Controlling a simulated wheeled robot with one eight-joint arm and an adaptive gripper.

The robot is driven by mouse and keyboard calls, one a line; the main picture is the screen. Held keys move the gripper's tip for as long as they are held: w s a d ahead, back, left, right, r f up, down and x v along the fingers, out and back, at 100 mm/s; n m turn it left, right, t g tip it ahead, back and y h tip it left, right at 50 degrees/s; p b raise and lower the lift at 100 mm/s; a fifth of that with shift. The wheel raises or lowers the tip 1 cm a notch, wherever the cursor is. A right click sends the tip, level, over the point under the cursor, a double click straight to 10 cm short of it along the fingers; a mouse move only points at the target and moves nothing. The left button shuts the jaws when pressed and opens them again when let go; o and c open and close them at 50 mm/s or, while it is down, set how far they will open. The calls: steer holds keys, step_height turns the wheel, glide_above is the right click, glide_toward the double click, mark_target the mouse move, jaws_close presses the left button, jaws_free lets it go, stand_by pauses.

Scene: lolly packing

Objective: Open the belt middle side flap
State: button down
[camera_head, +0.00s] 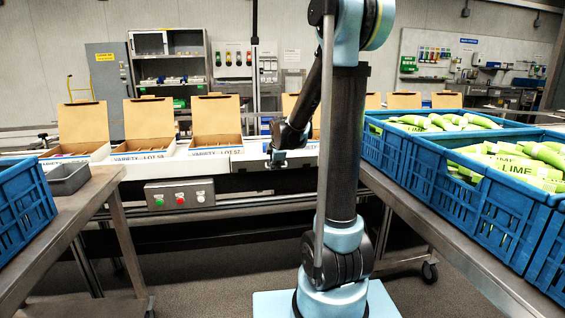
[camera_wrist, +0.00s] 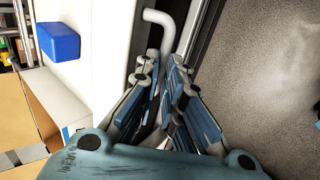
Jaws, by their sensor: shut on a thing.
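My gripper (camera_head: 275,160) is at the front side of the belt in the head view, near its middle. In the wrist view my gripper (camera_wrist: 164,75) is shut on a pale bent bar handle (camera_wrist: 163,22), whose curved end sticks out past the fingertips. A long white side panel (camera_wrist: 105,45) runs beside the fingers, with a dark strip at its edge. The fingers hide the handle's lower part. I cannot tell from these views where the flap's edges lie or how far it is tilted.
Open cardboard boxes (camera_head: 216,118) stand along the belt. A button box (camera_head: 180,194) hangs at its front. Blue crates with green lolly packs (camera_head: 520,172) fill the right table; a grey tray (camera_head: 68,177) is on the left one. A blue block (camera_wrist: 58,41) shows beside the panel.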

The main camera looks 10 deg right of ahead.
steer(key=f+t, duration=0.1)
steer(key=s+f+t, duration=0.1)
steer(key=shift+a+t, duration=0.1)
steer(key=shift+t, duration=0.2)
steer(key=c, duration=2.4)
jaws_free()
steer(key=shift+s+f, duration=0.2)
steer(key=shift+f, duration=0.35)
steer(key=shift+s+f, duration=0.2)
steer(key=shift+f, duration=0.3)
steer(key=c, duration=2)
jaws_free()
steer(key=shift+o, duration=0.2)
steer(key=s+d+r, duration=0.1)
steer(key=s+r, duration=0.2)
steer(key=s, duration=0.7)
steer(key=s+r, duration=0.3)
steer(key=s, duration=0.7)
steer(key=shift+d+r, duration=0.2)
steer(key=shift+d, duration=0.2)
steer(key=shift+s, duration=0.1)
step_height(320, 180, up, 10)
